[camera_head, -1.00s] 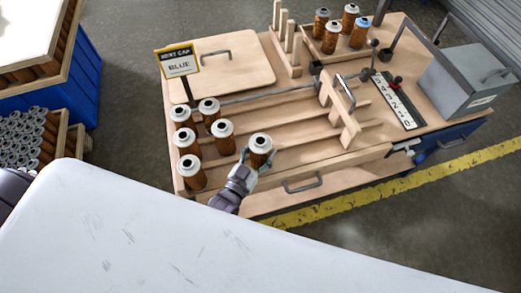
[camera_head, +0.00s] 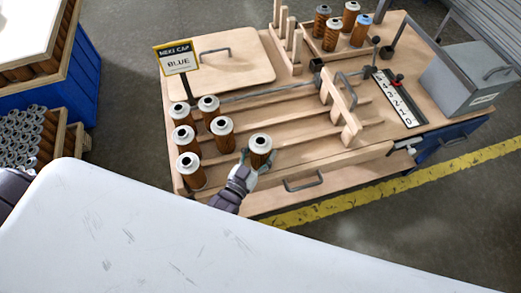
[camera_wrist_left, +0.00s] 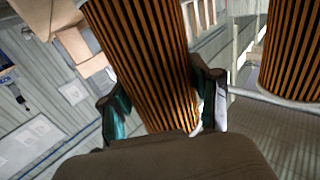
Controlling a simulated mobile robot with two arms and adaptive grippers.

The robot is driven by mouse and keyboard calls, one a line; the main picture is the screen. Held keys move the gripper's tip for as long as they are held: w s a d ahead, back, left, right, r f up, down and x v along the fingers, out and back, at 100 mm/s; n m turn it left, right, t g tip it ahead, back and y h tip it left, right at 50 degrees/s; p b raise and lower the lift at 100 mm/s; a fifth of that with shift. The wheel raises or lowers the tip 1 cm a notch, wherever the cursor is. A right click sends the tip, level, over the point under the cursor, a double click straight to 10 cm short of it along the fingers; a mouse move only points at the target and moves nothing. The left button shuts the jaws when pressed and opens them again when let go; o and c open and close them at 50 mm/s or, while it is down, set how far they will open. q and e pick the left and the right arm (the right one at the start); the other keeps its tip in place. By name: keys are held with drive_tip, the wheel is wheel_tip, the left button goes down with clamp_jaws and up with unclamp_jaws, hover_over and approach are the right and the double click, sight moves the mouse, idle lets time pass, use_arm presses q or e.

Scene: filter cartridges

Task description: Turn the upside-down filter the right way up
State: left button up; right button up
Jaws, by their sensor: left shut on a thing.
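My left gripper (camera_head: 255,165) is shut on a brown pleated filter (camera_head: 260,153) with a pale ring-shaped end facing up. It holds the filter near the front edge of the wooden bench, roughly upright. In the left wrist view the held filter (camera_wrist_left: 145,55) stands between the two fingers (camera_wrist_left: 160,110), slightly tilted in the picture; its ends are mostly hidden. Several similar filters (camera_head: 222,134) stand to the left on the bench, pale ends up. I cannot tell from the ends which way up the held filter is. My right gripper is not in view.
Wooden rails run across the bench (camera_head: 285,205) to a wooden gate (camera_head: 340,105) with a metal handle. A sign (camera_head: 177,60) reads "NEXT CAP BLUE". Several filters stand in a rack (camera_head: 331,35) at the back. A grey box (camera_head: 468,80) stands at right. Another filter (camera_wrist_left: 292,50) is close by in the wrist view.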

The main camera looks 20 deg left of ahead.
use_arm(q)
drive_tip(key=shift+f, duration=0.1)
drive_tip(key=o, duration=1.3)
drive_tip(key=s, duration=0.4)
drive_tip(key=s+a, duration=0.1)
drive_tip(key=s, duration=0.2)
drive_tip(key=s+a, duration=0.1)
drive_tip(key=s, duration=0.3)
drive_tip(key=shift+s+a, duration=0.15)
drive_tip(key=shift+s, duration=0.2)
